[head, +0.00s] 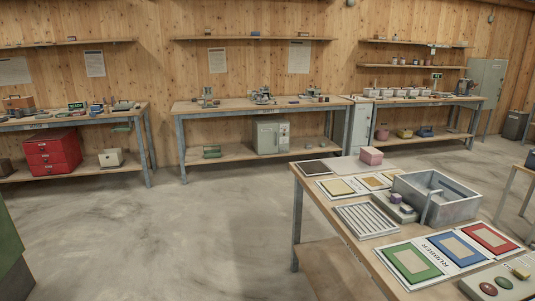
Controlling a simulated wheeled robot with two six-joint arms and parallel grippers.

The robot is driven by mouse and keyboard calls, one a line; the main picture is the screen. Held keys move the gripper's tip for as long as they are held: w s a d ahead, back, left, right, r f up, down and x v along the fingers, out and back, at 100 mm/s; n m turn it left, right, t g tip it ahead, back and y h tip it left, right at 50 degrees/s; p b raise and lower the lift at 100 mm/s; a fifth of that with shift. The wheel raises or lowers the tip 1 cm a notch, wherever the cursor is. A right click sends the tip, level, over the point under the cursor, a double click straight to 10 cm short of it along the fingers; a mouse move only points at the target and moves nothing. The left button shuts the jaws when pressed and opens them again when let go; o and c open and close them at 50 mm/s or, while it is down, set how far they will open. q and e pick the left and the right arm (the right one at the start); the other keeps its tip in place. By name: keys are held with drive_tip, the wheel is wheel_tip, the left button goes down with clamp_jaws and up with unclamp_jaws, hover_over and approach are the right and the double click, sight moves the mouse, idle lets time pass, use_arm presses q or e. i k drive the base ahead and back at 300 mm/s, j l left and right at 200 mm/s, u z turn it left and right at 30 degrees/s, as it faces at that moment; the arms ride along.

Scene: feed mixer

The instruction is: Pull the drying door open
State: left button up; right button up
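A grey-green box-shaped cabinet (266,136) with a front door and a panel of controls on its right side stands on the lower shelf of the middle workbench. It looks like a drying oven, and its door appears shut. No label on it can be read from here. Neither of my grippers is in view.
The middle workbench (225,106) stands against the wooden wall. Open concrete floor (190,225) lies before it. A nearer table (300,170) with trays, colored frames and a grey bin (462,207) fills the right foreground. A red drawer unit (52,153) sits under the left bench.

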sight(268, 135)
drive_tip(key=i+u, duration=0.45)
drive_tip(key=i, duration=1.15)
drive_tip(key=i+j, duration=0.1)
drive_tip(key=i, duration=1.9)
drive_tip(key=i+z, duration=0.15)
drive_tip(key=i, duration=0.35)
drive_tip(key=i+z, duration=0.2)
drive_tip(key=i, duration=0.3)
drive_tip(key=i+j+z, duration=0.15)
drive_tip(key=i, duration=0.35)
drive_tip(key=i+j+z, duration=0.2)
drive_tip(key=i, duration=0.3)
drive_tip(key=i+l+z, duration=0.2)
drive_tip(key=i+z, duration=0.5)
drive_tip(key=i, duration=0.2)
drive_tip(key=i+j+z, duration=0.1)
drive_tip(key=i+z, duration=0.2)
drive_tip(key=i, duration=0.2)
